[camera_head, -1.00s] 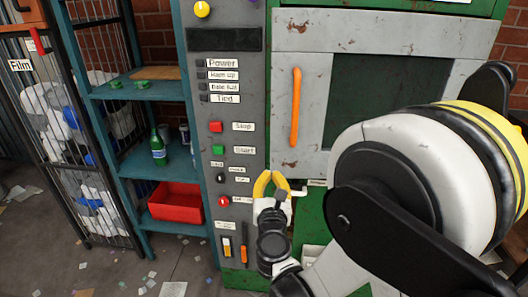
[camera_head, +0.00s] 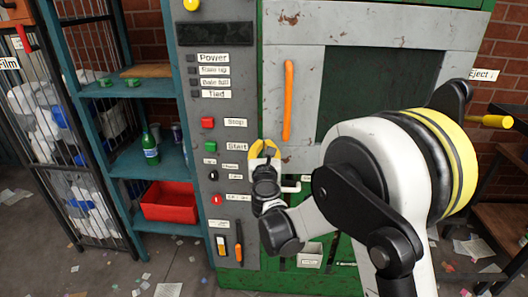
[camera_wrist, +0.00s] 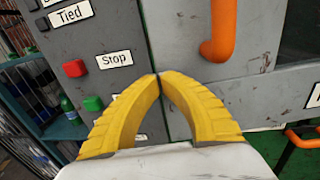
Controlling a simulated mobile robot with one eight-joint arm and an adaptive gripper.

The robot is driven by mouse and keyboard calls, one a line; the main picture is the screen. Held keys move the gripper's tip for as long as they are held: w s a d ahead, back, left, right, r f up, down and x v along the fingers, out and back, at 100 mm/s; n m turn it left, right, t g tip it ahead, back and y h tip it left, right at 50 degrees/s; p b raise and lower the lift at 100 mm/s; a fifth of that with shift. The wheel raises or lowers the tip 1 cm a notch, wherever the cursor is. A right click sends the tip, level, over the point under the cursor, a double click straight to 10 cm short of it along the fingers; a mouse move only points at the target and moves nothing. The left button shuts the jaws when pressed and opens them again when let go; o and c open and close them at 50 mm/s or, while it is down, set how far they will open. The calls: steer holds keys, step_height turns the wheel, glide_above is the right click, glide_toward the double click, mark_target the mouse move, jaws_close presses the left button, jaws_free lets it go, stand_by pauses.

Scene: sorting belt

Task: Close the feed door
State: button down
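The feed door is a worn grey panel (camera_head: 303,110) with a dark window (camera_head: 375,85) on the front of the green machine. Its orange vertical handle (camera_head: 288,100) is near its left edge; the handle's lower end also shows in the wrist view (camera_wrist: 218,40). The door looks flat against the machine, but I cannot tell if it is fully shut. My gripper (camera_head: 264,146) is below and left of the handle, apart from it. In the wrist view its yellow fingertips (camera_wrist: 158,76) meet with nothing between them.
The grey control panel (camera_head: 215,135) left of the door has a red Stop button (camera_head: 208,122) and a green Start button (camera_head: 210,146) close to my gripper. A teal shelf (camera_head: 150,160) with a red bin (camera_head: 168,201) stands at the left. Litter is scattered on the floor.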

steer(key=shift+w, duration=0.15)
steer(key=w+h, duration=0.1)
steer(key=w, duration=0.3)
steer(key=w+m+h, duration=0.1)
steer(key=w, duration=0.3)
steer(key=shift+a+r+m, duration=0.1)
steer(key=shift+a+m, duration=0.1)
steer(key=shift+m, duration=0.1)
